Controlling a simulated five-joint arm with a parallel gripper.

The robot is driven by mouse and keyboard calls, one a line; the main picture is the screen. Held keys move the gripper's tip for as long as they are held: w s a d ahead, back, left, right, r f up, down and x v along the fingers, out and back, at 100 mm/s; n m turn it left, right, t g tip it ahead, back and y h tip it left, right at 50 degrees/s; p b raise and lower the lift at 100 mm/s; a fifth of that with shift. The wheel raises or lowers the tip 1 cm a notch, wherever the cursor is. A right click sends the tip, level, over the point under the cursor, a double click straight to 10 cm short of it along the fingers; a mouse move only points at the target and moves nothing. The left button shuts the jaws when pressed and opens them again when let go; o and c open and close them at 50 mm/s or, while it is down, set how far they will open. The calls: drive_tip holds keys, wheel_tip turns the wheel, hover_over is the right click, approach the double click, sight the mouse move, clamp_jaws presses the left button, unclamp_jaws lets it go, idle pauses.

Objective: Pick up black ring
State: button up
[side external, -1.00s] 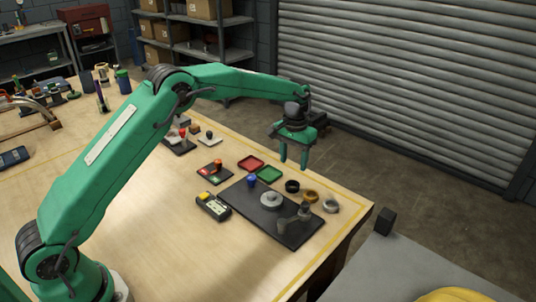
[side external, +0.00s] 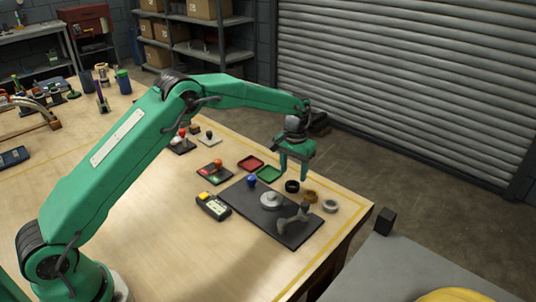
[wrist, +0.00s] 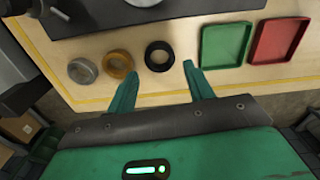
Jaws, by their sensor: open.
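The black ring (side external: 292,186) lies flat on the wooden table, beside the dark mat and left of a brass ring (side external: 311,196). In the wrist view the black ring (wrist: 160,56) shows whole, with its hole visible, just beyond and between the two fingertips. My gripper (side external: 294,176) is open and empty above the table close to the black ring. In the wrist view my gripper (wrist: 160,72) has its green fingers spread apart. The height between fingertips and ring is hard to judge.
A grey ring (side external: 330,206) lies right of the brass ring. A green tray (side external: 269,174) and a red tray (side external: 250,163) stand on the other side of the black ring. The dark mat (side external: 245,212) bears a grey disc (side external: 271,200) and other parts. The table edge is close.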

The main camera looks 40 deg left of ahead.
drive_tip(key=shift+f, duration=2.25)
drive_tip(key=c, duration=0.8)
